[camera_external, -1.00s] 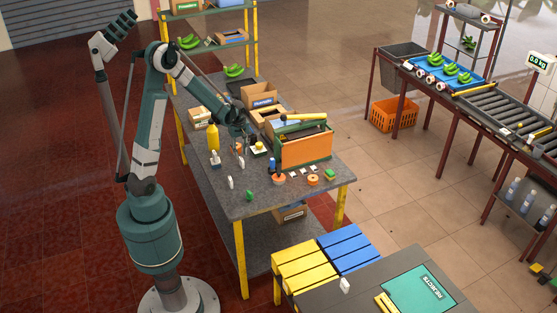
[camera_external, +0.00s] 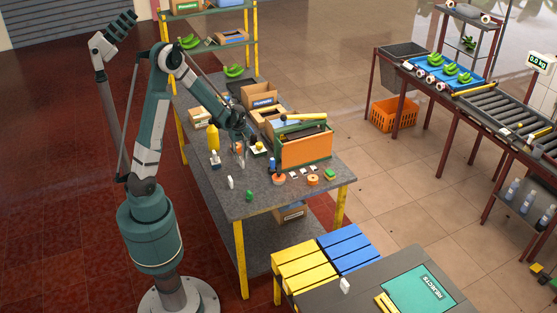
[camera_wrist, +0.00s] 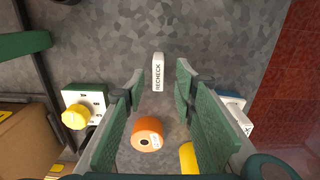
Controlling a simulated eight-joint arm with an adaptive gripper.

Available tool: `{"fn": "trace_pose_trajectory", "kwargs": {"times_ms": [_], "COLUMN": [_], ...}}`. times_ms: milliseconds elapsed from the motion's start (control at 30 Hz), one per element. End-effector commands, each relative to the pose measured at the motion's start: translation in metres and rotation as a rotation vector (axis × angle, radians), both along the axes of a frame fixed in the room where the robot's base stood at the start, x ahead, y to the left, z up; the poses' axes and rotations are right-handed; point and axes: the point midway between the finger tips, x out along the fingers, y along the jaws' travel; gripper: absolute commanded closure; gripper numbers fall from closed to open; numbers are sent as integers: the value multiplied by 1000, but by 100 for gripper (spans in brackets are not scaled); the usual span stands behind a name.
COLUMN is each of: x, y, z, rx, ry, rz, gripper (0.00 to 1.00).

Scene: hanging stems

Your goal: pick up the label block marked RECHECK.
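The white label block marked RECHECK (camera_wrist: 158,72) lies on the grey speckled tabletop in the wrist view, its lettering facing the camera. My gripper (camera_wrist: 160,84) is open, with green fingers on either side of the block in the picture. The fingers do not appear to touch it, and I cannot tell the height between them. In the external view my gripper (camera_external: 246,138) is low over the workbench, among small items. Which small white piece there is the RECHECK block is too small to tell.
An orange cylinder (camera_wrist: 147,133) and a yellow object (camera_wrist: 188,157) are close to the fingers. A white-and-green block with a yellow knob (camera_wrist: 85,105) is at left, a blue-and-white block (camera_wrist: 233,115) at right. An orange-and-green box (camera_external: 305,150) stands beside the gripper.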

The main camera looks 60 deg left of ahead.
Motion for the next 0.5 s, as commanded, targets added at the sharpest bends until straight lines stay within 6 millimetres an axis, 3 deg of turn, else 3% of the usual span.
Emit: {"fn": "trace_pose_trajectory", "kwargs": {"times_ms": [233,500], "x": [1,3], "y": [0,-1], "z": [-8,-31], "rx": [0,0], "ry": [0,0], "rz": [0,0], "gripper": [72,72]}}
